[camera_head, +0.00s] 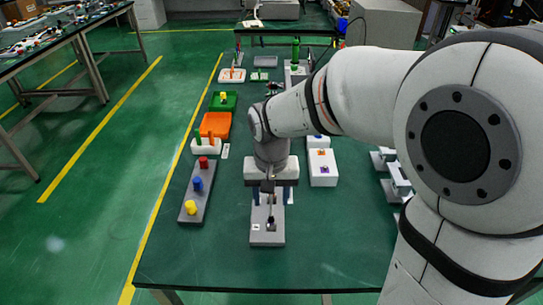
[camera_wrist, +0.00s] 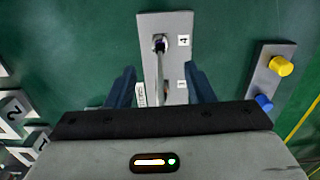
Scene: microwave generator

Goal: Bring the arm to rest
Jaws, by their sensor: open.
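My gripper (camera_head: 271,196) points down over the green table in the head view, above the rear part of a light grey plate (camera_head: 262,238). In the wrist view its two dark blue fingers (camera_wrist: 161,86) are spread wide with nothing gripped. The same grey plate (camera_wrist: 178,22) lies below and between them, with a dark round fitting (camera_wrist: 160,43) and a thin metal rod running back toward the gripper. Small printed labels show on the plate. I cannot tell how far the fingertips are above it. My arm comes in from the right and hides part of the table.
Left of the gripper is a grey block (camera_head: 192,208) with red, blue and yellow knobs. Orange (camera_head: 216,124) and green (camera_head: 223,102) trays lie behind it. A white box (camera_head: 322,168) stands to the right, with numbered blocks (camera_wrist: 14,113) beyond. The front table area (camera_head: 200,265) is clear.

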